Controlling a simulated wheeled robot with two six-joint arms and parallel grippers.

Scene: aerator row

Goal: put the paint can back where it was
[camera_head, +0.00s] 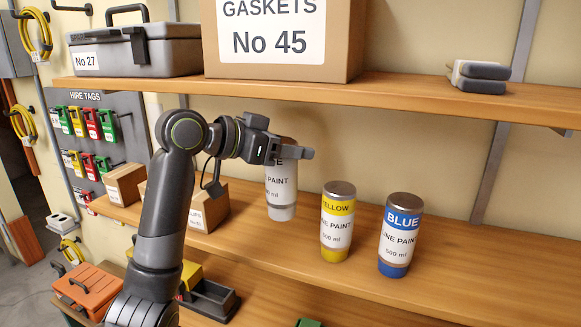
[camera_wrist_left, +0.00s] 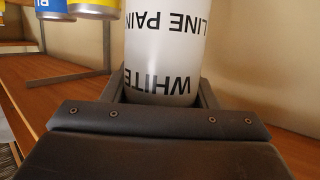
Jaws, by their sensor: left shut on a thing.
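The white paint can (camera_head: 282,192) has a light body and a label reading "LINE PAINT" in the head view. My left gripper (camera_head: 292,153) is shut on its upper part, and the can hangs upright from it or stands at the shelf; I cannot tell whether its base touches the wood. In the left wrist view the can (camera_wrist_left: 165,50) sits between the fingers, its "WHITE" lettering upside down. The yellow can (camera_head: 338,222) and the blue can (camera_head: 400,236) stand upright on the lower shelf (camera_head: 470,285) to its right. My right gripper is not in view.
An upper shelf (camera_head: 400,92) runs above, with a gaskets carton (camera_head: 330,40), a grey toolbox (camera_head: 135,50) and grey blocks (camera_head: 480,77). Small cartons (camera_head: 208,207) stand left of the white can. The shelf right of the blue can is clear.

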